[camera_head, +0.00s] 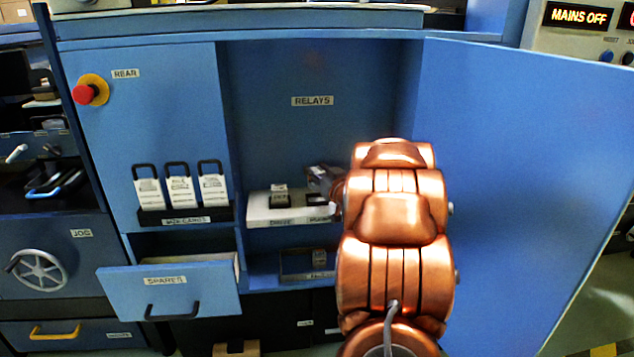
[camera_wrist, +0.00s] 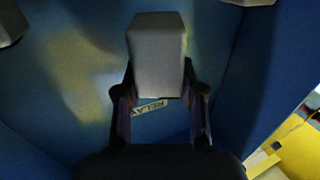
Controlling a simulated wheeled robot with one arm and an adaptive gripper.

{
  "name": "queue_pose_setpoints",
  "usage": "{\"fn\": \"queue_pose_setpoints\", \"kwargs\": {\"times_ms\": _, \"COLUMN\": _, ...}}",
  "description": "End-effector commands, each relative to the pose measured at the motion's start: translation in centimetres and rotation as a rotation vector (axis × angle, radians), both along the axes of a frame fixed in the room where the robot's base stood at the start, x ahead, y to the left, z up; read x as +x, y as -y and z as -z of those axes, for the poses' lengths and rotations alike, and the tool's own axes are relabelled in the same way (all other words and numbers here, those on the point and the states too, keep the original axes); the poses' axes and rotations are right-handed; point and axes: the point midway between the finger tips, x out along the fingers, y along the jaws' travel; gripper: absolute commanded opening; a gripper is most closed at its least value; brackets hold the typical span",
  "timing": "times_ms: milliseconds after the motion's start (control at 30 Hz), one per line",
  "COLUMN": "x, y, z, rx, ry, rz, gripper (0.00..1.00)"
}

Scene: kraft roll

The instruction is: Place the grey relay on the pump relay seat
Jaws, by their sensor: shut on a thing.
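The grey relay (camera_wrist: 157,55) fills the upper middle of the wrist view as a plain grey block. My gripper (camera_wrist: 160,88) is shut on it, with one dark finger on each side. In the head view my gripper (camera_head: 324,180) is small and partly hidden by my copper arm, over the right part of the white relay shelf (camera_head: 262,213). The pump seat, by its partly covered label (camera_head: 318,218), lies at that right end. My arm and gripper hide much of it. I cannot tell whether the relay touches the seat.
Another relay (camera_head: 279,193) stands on the drive side, left of my gripper. The open blue door (camera_head: 520,190) is close right of my arm. The spares drawer (camera_head: 168,289) sticks out lower left. Several white cards (camera_head: 181,190) stand left. A small tray (camera_head: 300,274) lies below the shelf.

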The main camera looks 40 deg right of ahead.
Motion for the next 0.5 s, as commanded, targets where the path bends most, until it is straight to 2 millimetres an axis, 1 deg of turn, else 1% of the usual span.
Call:
{"fn": "queue_pose_setpoints", "kwargs": {"times_ms": 100, "x": 1.0, "y": 0.9, "z": 0.2, "rx": 0.001, "ry": 0.001, "rz": -0.001, "gripper": 0.01}}
{"fn": "queue_pose_setpoints", "kwargs": {"times_ms": 300, "x": 1.6, "y": 1.4, "z": 0.4, "rx": 0.001, "ry": 0.001, "rz": -0.001, "gripper": 0.01}}
{"fn": "queue_pose_setpoints", "kwargs": {"times_ms": 367, "x": 1.6, "y": 1.4, "z": 0.9, "rx": 0.002, "ry": 0.000, "rz": -0.001, "gripper": 0.01}}
{"fn": "queue_pose_setpoints", "kwargs": {"times_ms": 500, "x": 1.5, "y": 1.5, "z": 2.8, "rx": 0.004, "ry": -0.002, "rz": 0.001, "gripper": 0.01}}
